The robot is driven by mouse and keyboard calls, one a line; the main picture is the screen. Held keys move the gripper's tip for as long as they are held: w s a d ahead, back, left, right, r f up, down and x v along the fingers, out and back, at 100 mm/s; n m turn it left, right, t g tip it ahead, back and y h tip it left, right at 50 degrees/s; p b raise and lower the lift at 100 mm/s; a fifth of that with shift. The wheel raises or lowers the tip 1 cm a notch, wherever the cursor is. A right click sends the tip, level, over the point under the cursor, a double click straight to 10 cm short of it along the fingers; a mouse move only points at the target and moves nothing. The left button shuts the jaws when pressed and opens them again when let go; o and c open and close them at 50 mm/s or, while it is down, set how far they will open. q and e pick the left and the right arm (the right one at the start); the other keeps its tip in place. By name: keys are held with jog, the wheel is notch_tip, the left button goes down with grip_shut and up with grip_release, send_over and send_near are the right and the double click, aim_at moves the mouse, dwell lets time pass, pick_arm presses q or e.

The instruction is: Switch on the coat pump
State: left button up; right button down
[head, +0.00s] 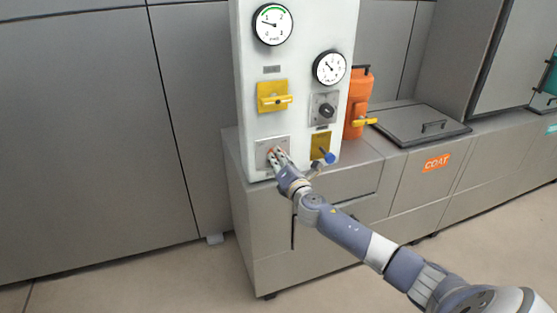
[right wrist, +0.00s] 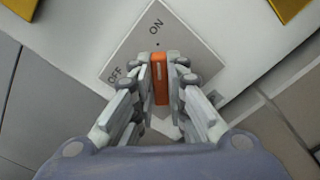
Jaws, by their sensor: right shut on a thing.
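The coat pump switch is an orange handle (right wrist: 160,85) on a grey plate (right wrist: 135,45) marked ON and OFF in the right wrist view. The handle's long side runs up toward the ON mark and its dot; OFF lies off to the left. My right gripper (right wrist: 160,88) is shut on the handle, one finger on each side. In the head view my right gripper (head: 279,158) reaches the plate (head: 262,146) at the lower left of the white panel (head: 250,60), hiding most of the switch. My left gripper is not in view.
Above the plate are a yellow-backed lever (head: 273,96) and a gauge (head: 272,24). To the right are a second gauge (head: 329,67), a black knob (head: 325,109) and a blue-handled valve (head: 327,156). An orange container (head: 358,100) stands behind. The COAT label (head: 437,162) marks a cabinet.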

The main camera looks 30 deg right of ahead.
dwell(0.3)
jog(key=c, duration=1.6)
grip_release()
jog(key=v, duration=1.2)
